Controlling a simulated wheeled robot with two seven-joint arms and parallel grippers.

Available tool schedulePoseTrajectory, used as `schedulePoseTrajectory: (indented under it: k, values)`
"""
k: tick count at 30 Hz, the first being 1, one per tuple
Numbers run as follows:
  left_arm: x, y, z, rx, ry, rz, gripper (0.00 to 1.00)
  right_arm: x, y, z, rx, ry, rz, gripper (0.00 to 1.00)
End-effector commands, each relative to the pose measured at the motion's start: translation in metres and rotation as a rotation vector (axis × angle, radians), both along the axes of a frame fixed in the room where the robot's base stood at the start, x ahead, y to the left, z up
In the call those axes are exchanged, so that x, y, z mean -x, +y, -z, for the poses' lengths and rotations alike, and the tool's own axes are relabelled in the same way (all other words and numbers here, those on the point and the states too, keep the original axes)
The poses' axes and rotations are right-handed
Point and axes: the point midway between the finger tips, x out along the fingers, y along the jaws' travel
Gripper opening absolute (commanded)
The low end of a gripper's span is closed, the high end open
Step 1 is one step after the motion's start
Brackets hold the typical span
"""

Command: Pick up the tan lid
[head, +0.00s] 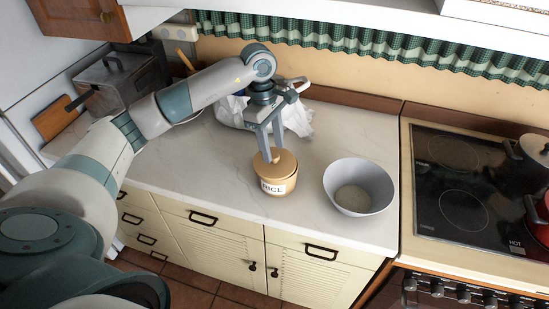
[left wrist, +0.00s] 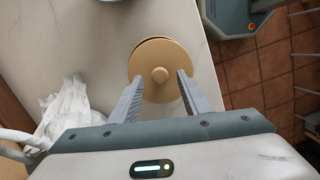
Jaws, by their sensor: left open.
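The tan lid (head: 272,162) sits on top of a round tan jar (head: 278,184) labelled "RICE" on the pale counter. The lid is round and flat with a small knob in the middle. In the left wrist view the lid (left wrist: 160,52) lies just beyond my fingertips, its knob (left wrist: 160,75) between them in the picture. My left gripper (head: 270,155) points down over the lid, open, with one finger on either side of the knob. It also shows open in the left wrist view (left wrist: 160,80). I cannot tell whether the fingers touch the lid. My right gripper is not in view.
A grey bowl (head: 386,190) with pale grains stands right of the jar. A crumpled white bag (head: 298,119) lies behind it. The black hob (head: 450,190) with pots is further right. Bare counter (head: 180,165) lies left of the jar.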

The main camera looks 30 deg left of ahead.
Motion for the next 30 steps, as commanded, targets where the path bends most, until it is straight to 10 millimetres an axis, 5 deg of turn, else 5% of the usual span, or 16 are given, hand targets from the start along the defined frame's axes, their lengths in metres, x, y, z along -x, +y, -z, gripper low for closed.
schedulePoseTrajectory:
  k: [9,23,28,30]
  values:
    - [0.000,-0.003,0.025,-0.001,0.000,0.000,0.43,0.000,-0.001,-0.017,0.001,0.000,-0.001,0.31]
    - [0.000,-0.003,0.026,-0.001,0.000,0.000,0.43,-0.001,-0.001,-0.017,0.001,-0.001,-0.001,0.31]
    - [0.000,-0.003,0.026,-0.001,0.000,0.000,0.02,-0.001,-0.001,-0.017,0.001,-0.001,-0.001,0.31]
    - [0.000,-0.003,0.026,-0.001,0.000,0.000,0.01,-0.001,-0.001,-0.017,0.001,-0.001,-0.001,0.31]
